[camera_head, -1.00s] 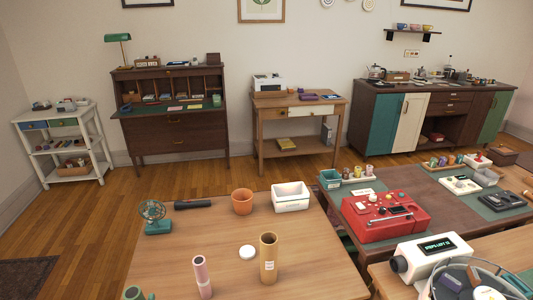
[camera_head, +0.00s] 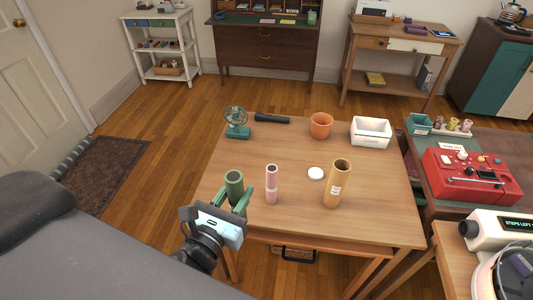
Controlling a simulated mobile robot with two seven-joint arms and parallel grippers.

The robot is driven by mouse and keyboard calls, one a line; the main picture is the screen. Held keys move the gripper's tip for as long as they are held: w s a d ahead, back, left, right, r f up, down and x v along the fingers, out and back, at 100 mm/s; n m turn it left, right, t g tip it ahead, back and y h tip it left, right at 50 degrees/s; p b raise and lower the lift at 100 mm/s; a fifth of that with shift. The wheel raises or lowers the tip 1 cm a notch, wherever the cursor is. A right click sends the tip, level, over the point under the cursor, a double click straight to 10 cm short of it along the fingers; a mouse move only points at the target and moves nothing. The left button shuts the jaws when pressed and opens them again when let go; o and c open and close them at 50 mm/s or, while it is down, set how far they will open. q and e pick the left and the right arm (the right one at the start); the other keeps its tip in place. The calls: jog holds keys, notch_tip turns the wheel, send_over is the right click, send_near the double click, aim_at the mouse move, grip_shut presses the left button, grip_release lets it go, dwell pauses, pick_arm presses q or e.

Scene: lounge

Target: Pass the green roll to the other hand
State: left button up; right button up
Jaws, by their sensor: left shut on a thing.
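The green roll (camera_head: 234,185) stands upright near the left front edge of the wooden table (camera_head: 290,220). My left gripper (camera_head: 239,199) comes in from the lower left and is shut on the green roll, with its green fingers on either side of it. The lower part of the roll is partly hidden by the gripper. My right gripper is not in the picture.
A pink roll (camera_head: 271,185) stands just right of the green one, and a tan tube (camera_head: 337,184) stands further right. A green fan (camera_head: 236,122), dark cylinder (camera_head: 272,118), orange pot (camera_head: 321,126) and white bin (camera_head: 370,132) line the back.

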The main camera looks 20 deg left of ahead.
pick_arm(q)
jog(key=w+d+r+m+g+h, duration=0.4)
jog(key=d+r+m+g+h, duration=0.1)
jog(key=d+m+g+h, duration=0.1)
jog(key=w+d+r+m+g+h, duration=0.4)
jog(key=d+m+g+h, duration=0.3)
jog(key=d+m+h, duration=0.2)
jog(key=shift+d+r+h, duration=0.5)
jog(key=shift+d+h, duration=0.7)
jog(key=shift+d, duration=0.3)
